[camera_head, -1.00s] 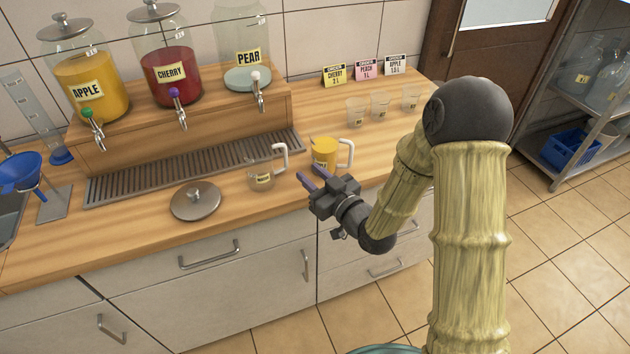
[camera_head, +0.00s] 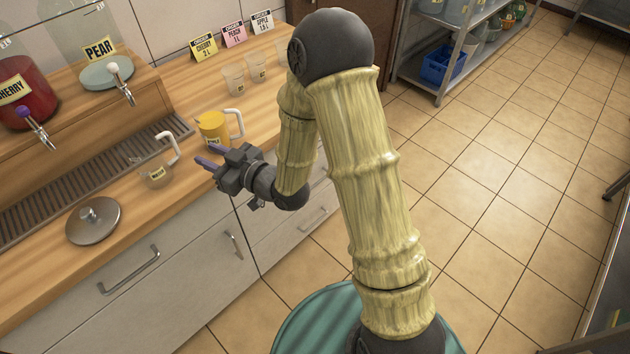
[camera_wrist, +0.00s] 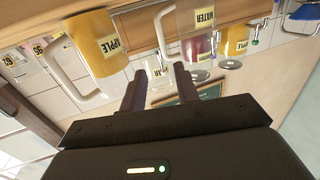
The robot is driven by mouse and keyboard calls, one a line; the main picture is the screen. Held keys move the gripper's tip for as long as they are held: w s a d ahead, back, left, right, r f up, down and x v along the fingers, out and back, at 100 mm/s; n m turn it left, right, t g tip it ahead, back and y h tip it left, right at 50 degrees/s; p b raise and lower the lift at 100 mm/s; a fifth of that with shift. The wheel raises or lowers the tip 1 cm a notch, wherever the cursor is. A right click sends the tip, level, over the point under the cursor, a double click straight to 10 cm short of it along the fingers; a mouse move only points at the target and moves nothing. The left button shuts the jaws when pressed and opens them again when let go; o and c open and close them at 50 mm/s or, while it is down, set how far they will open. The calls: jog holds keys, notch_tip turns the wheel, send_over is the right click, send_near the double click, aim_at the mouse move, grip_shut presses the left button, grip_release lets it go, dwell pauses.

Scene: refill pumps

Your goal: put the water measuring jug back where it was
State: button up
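The water measuring jug (camera_head: 153,172) is clear with a white handle and a small yellow label. It stands upright on the wooden counter in front of the drip grate. In the wrist view its WATER label and part of its clear wall (camera_wrist: 204,20) show near the top. My gripper (camera_head: 207,156) is open and empty at the counter's front edge, to the right of the water jug and apart from it. In the wrist view my two fingers (camera_wrist: 160,88) are spread with nothing held between them. A yellow-filled apple jug (camera_head: 212,126) stands just behind my gripper.
A round metal lid (camera_head: 93,220) lies on the counter left of the water jug. The drip grate (camera_head: 60,195) and dispensers stand behind. Several clear cups (camera_head: 233,78) and label cards (camera_head: 203,48) are farther along. The tiled floor (camera_head: 500,170) at right is open.

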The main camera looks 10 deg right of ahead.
jog(key=s+d+f+m+g+h, duration=0.1)
jog(key=d+m+g+h, duration=0.1)
jog(key=d+h, duration=0.45)
jog(key=s+d+f+m+g+h, duration=0.1)
jog(key=d+f+m+h, duration=0.15)
jog(key=d, duration=0.65)
jog(key=s+d+r+m+g+h, duration=0.1)
jog(key=s+d+m+g+h, duration=0.1)
jog(key=s, duration=0.5)
jog(key=s+d+r+m+g+h, duration=0.1)
jog(key=s+d+m+g, duration=0.2)
jog(key=s+d, duration=0.4)
jog(key=shift+s+g+h, duration=0.15)
jog(key=shift+g+h, duration=0.25)
jog(key=shift+g, duration=0.3)
